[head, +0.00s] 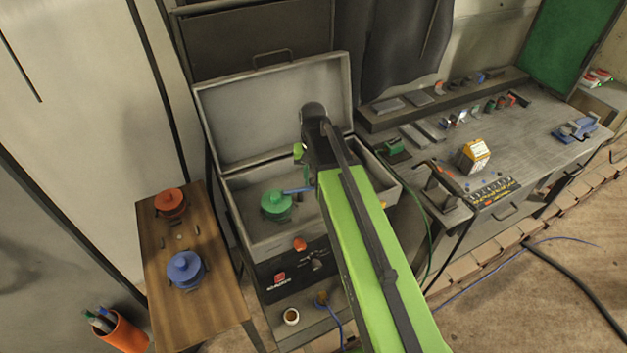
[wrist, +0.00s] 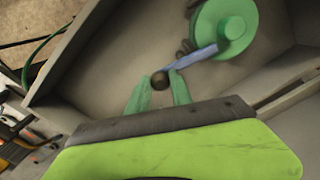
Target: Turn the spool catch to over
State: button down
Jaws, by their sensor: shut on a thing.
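The green spool (head: 275,203) sits inside the open grey case, and it also shows at the upper right of the wrist view (wrist: 233,27). The spool catch is a blue lever (head: 297,190) beside the spool. In the wrist view the blue lever (wrist: 196,57) runs from the spool's rim down to a dark round knob (wrist: 159,81). My gripper (wrist: 161,88) has its green fingers on either side of the knob and is shut on it. In the head view my arm hides most of the gripper. The lever's pivot is not clear.
The grey case (head: 238,232) has its lid up behind the spool, with walls around my gripper. A wooden side table (head: 215,290) at left holds an orange spool (head: 171,203) and a blue spool (head: 186,268). A cluttered workbench (head: 520,135) stands at right.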

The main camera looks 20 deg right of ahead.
jog(key=shift+w+n, duration=0.45)
jog(key=shift+n, duration=0.65)
jog(key=c, duration=1.1)
grip_release()
jog(key=shift+w, duration=0.1)
jog(key=shift+c, duration=0.2)
jog(key=shift+r, duration=0.1)
notch_tip(320, 180, up, 17)
jog(key=p, duration=1.7)
jog(key=shift+r, duration=0.15)
